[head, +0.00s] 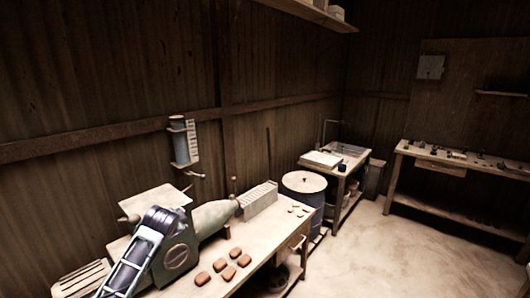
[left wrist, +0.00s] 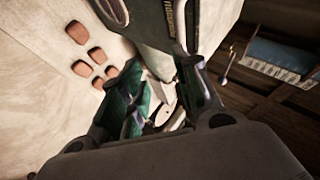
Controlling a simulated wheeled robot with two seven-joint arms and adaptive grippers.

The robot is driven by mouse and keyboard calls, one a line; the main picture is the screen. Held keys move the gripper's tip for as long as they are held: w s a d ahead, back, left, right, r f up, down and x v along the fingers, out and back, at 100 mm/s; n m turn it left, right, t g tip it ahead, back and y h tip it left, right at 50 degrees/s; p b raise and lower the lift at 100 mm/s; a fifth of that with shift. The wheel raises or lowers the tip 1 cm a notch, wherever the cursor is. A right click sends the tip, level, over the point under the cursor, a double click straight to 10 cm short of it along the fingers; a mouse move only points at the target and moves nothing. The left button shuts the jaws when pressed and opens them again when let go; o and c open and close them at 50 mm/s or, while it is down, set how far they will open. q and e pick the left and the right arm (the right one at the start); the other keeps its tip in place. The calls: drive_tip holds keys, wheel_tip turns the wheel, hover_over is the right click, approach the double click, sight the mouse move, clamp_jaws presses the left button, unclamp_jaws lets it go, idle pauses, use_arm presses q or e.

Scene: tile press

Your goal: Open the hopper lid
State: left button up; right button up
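The green-grey press (head: 182,250) stands on the bench at the lower left of the head view. A pale flat panel (head: 150,200), seemingly the hopper lid, sits on top of it; I cannot tell whether it is shut. My left arm crosses in front of the press and hides part of it and the gripper's fingers. In the left wrist view my left gripper (left wrist: 165,85) has its fingers apart, close to the green press body (left wrist: 160,25). A pale piece shows between the fingers; contact is unclear. My right gripper is not in view.
Several brown tiles (head: 229,272) lie on the bench (head: 262,238) right of the press. A pale rack (head: 258,199) stands behind them. A blue cylinder (head: 180,146) hangs on the wall. A lidded drum (head: 304,184) stands beyond the bench. The floor at right is clear.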

use_arm(q)
drive_tip(key=s+d+f+n+g+h, duration=0.1)
drive_tip(key=s+d+f, duration=0.2)
drive_tip(key=s+f, duration=0.35)
drive_tip(key=s+d+f+n+g, duration=0.2)
drive_tip(key=s+d+f, duration=0.15)
drive_tip(key=s, duration=0.65)
drive_tip(key=s+d+f+n+g+h, duration=0.1)
drive_tip(key=s+d+f, duration=0.1)
drive_tip(key=s+f, duration=0.55)
drive_tip(key=s+d+n+g, duration=0.15)
drive_tip(key=s+n, duration=0.25)
drive_tip(key=s, duration=1.2)
wheel_tip(320, 180, down, 35)
drive_tip(key=s+g+b, duration=0.2)
drive_tip(key=s+a+f+b, duration=0.1)
drive_tip(key=s+a+f, duration=0.1)
drive_tip(key=s+f, duration=0.8)
drive_tip(key=s+a+f+g+b, duration=0.1)
drive_tip(key=s+a+f, duration=0.1)
drive_tip(key=s+f, duration=0.9)
drive_tip(key=shift+s+a+f+m+h, duration=0.2)
drive_tip(key=shift+s+f+m+h, duration=0.1)
drive_tip(key=shift+s, duration=0.35)
drive_tip(key=shift+c, duration=0.4)
